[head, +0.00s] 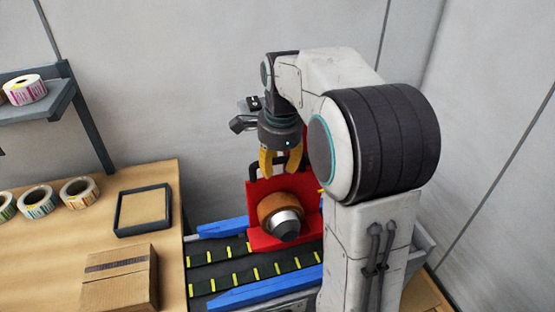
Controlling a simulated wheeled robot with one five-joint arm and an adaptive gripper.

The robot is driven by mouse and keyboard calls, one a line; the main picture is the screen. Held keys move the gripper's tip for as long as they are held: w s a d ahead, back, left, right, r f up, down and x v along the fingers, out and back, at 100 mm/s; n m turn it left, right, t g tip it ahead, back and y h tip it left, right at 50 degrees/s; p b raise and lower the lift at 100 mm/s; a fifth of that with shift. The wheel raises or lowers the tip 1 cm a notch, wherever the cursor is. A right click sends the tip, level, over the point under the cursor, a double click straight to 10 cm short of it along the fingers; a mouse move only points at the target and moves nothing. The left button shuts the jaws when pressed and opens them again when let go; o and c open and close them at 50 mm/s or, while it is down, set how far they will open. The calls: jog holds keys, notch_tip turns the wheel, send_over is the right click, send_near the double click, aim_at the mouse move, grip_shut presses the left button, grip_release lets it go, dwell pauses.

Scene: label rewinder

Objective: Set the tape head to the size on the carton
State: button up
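The tape head (257,236) is a red plate with a brown tape roll and a silver hub, standing over a dark conveyor. A black handle shows at its top. My gripper (281,172) points down just above the plate's upper edge, by the handle. Its yellow fingers are apart, with nothing seen held between them. I cannot tell whether they touch the handle. The brown carton (119,283) sits on the wooden table at the lower left, a dark strip across its top. No size on it is readable.
The conveyor (205,272) has yellow marks and blue side rails (265,288). The wooden table (60,255) bears label rolls (80,191) and a dark-framed tray (143,227). A grey shelf (55,103) stands at the left. My arm hides the conveyor's right side.

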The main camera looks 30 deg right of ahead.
jog(key=o, duration=0.3)
jog(key=shift+r, duration=0.25)
jog(key=shift+r, duration=0.2)
jog(key=r, duration=0.3)
jog(key=s+r, duration=0.1)
jog(key=r, duration=0.3)
jog(key=s+r, duration=0.1)
jog(key=r, duration=0.3)
jog(key=shift+s+a+r, duration=0.1)
jog(key=shift+a+r, duration=0.05)
jog(key=shift+a, duration=0.15)
jog(key=s+a+f+n, duration=0.3)
jog(key=s+f+n, duration=0.1)
jog(key=s+n, duration=0.2)
jog(key=s+a+f+n+t, duration=0.1)
jog(key=s+a+f+n, duration=0.2)
jog(key=s+f+n, duration=0.2)
jog(key=s+a+f+n+t, duration=0.1)
jog(key=s+a+f+n, duration=0.2)
jog(key=s+f+n, duration=0.2)
jog(key=shift+s+n, duration=0.6)
jog(key=shift+n, duration=0.45)
jog(key=shift+s+n, duration=0.6)
jog(key=shift+n, duration=0.45)
